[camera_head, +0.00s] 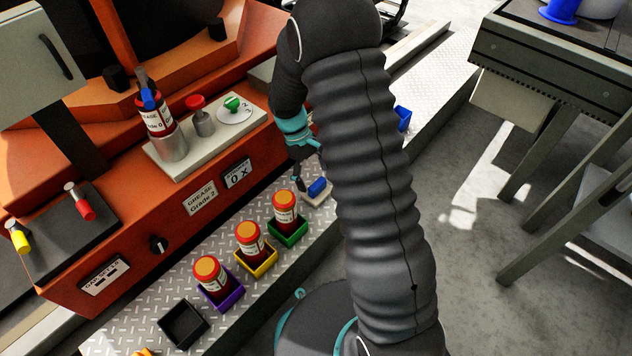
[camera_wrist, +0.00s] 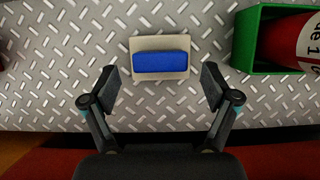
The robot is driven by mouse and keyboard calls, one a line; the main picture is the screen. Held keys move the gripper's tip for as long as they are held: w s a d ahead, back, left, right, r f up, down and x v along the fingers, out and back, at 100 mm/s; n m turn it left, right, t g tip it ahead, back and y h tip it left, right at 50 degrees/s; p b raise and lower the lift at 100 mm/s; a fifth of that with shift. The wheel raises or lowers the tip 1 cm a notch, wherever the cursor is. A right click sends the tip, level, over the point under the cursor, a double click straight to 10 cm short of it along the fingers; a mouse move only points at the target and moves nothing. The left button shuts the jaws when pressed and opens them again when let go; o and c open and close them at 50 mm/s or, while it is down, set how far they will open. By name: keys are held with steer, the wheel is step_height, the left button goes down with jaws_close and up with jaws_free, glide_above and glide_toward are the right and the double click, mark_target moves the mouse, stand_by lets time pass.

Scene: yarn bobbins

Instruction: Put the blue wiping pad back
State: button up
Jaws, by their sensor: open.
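The blue wiping pad (camera_wrist: 161,62) lies on a beige square holder (camera_wrist: 146,43) on the metal tread plate. In the head view the pad (camera_head: 317,187) sits on the same pale holder (camera_head: 322,200), just beyond the green bin. My gripper (camera_wrist: 160,84) is open and empty in the wrist view, its two fingers apart on either side of the pad and holder. In the head view my gripper (camera_head: 302,165) is partly hidden by my arm and appears close to the pad. Whether the fingertips touch anything cannot be told.
Red grease cans stand in a green bin (camera_head: 291,236), a yellow bin (camera_head: 261,265) and a purple bin (camera_head: 229,299); a black bin (camera_head: 183,322) is empty. The orange machine (camera_head: 135,240) borders the plate. The green bin (camera_wrist: 243,45) is right of my gripper.

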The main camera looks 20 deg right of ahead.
steer(key=p+v, duration=0.1)
steer(key=v, duration=0.7)
step_height(320, 180, up, 11)
steer(key=m+t+y, duration=0.1)
steer(key=m+t, duration=0.1)
glide_above(312, 185)
steer(key=s+r+m+t, duration=0.1)
steer(key=s+r+t, duration=0.1)
steer(key=s+r, duration=0.2)
steer(key=s+d+r+m+t+y, duration=0.1)
steer(key=s+r+m+t, duration=0.1)
steer(key=s, duration=0.8)
steer(key=s+r+m+t, duration=0.1)
steer(key=s+r+t, duration=0.2)
steer(key=s+r, duration=0.3)
steer(key=shift+s+d+m+y, duration=0.3)
steer(key=shift+s+m, duration=0.1)
steer(key=shift+s, duration=0.25)
step_height(312, 185, up, 5)
steer(key=p, duration=0.5)
steer(key=shift+r+p, duration=0.15)
steer(key=shift+p, duration=0.15)
